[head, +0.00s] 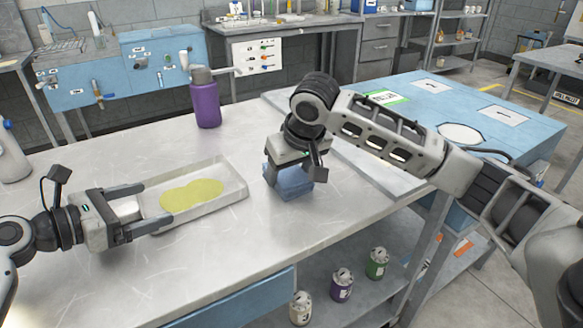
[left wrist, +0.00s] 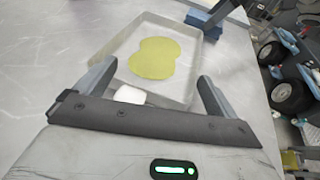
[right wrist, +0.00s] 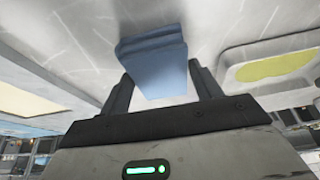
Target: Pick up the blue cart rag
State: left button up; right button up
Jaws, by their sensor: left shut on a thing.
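The blue cart rag (head: 291,184) is a folded block on the steel bench, just right of the tray. My right gripper (head: 290,168) points down over it, open. In the right wrist view, the rag (right wrist: 157,60) shows between the two fingers; I cannot tell if they touch it. The rag also shows at the top of the left wrist view (left wrist: 203,24). A yellow-green puddle lies in the tray.
A purple bottle (head: 206,100) stands behind the tray. A blue cart top (head: 470,115) with white labels lies to the right, behind my right arm. Several small canisters (head: 342,284) sit on the shelf below. The front bench surface is clear.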

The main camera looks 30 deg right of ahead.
jog(key=shift+f, duration=0.1)
jog(key=c, duration=0.5)
jog(key=shift+o, duration=0.2)
send_near(326, 227)
jog(key=shift+x, duration=2.65)
jog(key=o, duration=1.1)
jog(key=shift+c, duration=0.2)
jog(key=v, duration=0.7)
jog(key=shift+s+r, duration=0.25)
jog(key=shift+r, duration=0.05)
